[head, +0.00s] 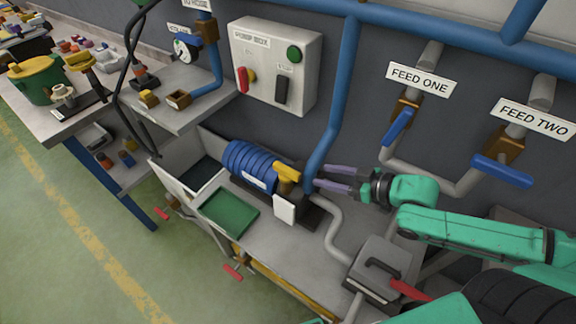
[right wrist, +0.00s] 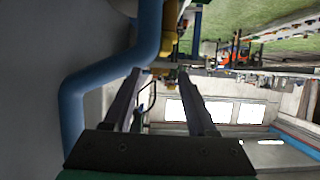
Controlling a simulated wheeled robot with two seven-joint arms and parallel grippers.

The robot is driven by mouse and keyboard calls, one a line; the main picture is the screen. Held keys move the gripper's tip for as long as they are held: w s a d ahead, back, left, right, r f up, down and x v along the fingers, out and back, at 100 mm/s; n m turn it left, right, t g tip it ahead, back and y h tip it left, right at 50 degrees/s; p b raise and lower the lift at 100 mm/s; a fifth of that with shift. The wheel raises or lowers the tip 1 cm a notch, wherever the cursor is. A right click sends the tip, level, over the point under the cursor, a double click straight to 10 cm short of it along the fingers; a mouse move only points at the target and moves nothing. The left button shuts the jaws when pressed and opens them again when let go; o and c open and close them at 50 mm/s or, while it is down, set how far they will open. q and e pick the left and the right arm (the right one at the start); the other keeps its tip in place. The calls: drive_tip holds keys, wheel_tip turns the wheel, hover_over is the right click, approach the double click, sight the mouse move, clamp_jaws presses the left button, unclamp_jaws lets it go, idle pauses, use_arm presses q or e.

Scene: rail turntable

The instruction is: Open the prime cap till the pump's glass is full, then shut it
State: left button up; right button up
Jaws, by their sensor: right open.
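The pump is a blue ribbed motor (head: 250,163) on the bench under the wall, with a yellow T-shaped part (head: 286,172) at its right end, likely the prime cap. A small white block (head: 284,209) sits just below the yellow part; I cannot tell whether it is the glass, and no fill level is readable. My right gripper (head: 322,177) is open, its purple fingers pointing left, just right of the yellow part and beside the blue pipe. In the right wrist view its fingers (right wrist: 160,75) are apart, with yellow parts beyond the tips. My left gripper is out of view.
A blue pipe (head: 336,105) drops close behind my right fingers. Feed one's blue lever (head: 398,127) and feed two's (head: 502,171) are above my arm. A pump box (head: 274,65) hangs on the wall. A green tray (head: 228,214) and a grey handled box (head: 384,268) flank the pump.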

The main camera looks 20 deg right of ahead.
sight(289, 170)
drive_tip(key=b+x, duration=0.2)
drive_tip(key=x, duration=0.2)
drive_tip(key=b+x, duration=0.2)
drive_tip(key=x, duration=0.3)
drive_tip(key=a+b+x, duration=0.1)
drive_tip(key=b+x, duration=0.1)
drive_tip(key=x, duration=0.2)
drive_tip(key=shift+r+b, duration=0.2)
drive_tip(key=shift+b, duration=0.15)
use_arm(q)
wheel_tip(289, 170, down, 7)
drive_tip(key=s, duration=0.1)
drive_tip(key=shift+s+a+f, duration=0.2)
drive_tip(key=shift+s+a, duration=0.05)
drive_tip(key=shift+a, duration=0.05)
use_arm(e)
drive_tip(key=shift+s, duration=0.1)
clamp_jaws()
